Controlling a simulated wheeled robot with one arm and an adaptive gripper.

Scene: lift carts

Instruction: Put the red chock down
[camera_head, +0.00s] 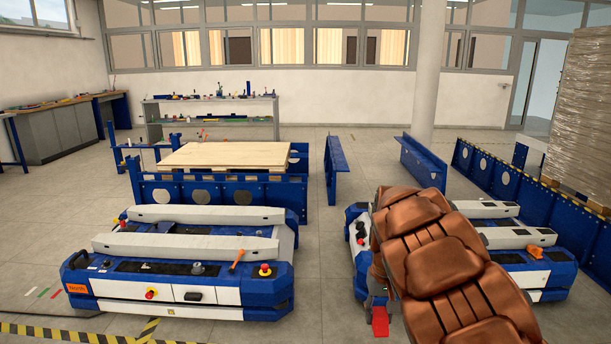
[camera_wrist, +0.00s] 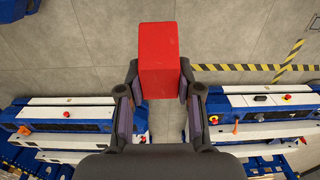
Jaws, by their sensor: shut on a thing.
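The red chock (camera_wrist: 159,62) is a red block. It sits between the two fingers of my gripper (camera_wrist: 160,82) in the wrist view, and the gripper is shut on it. In the head view the chock (camera_head: 380,321) shows small and low, just left of my copper-coloured arm. There it hangs in front of the right lift cart's near left corner. The arm hides much of that cart and most of the gripper. I cannot tell how high the chock is above the floor.
A blue and white lift cart (camera_head: 190,293) marked North stands at left, with an orange handle on top. Another lift cart (camera_head: 540,283) stands at right, partly behind my arm. Grey floor (camera_head: 335,270) lies clear between them. Yellow-black tape (camera_wrist: 235,67) marks the floor.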

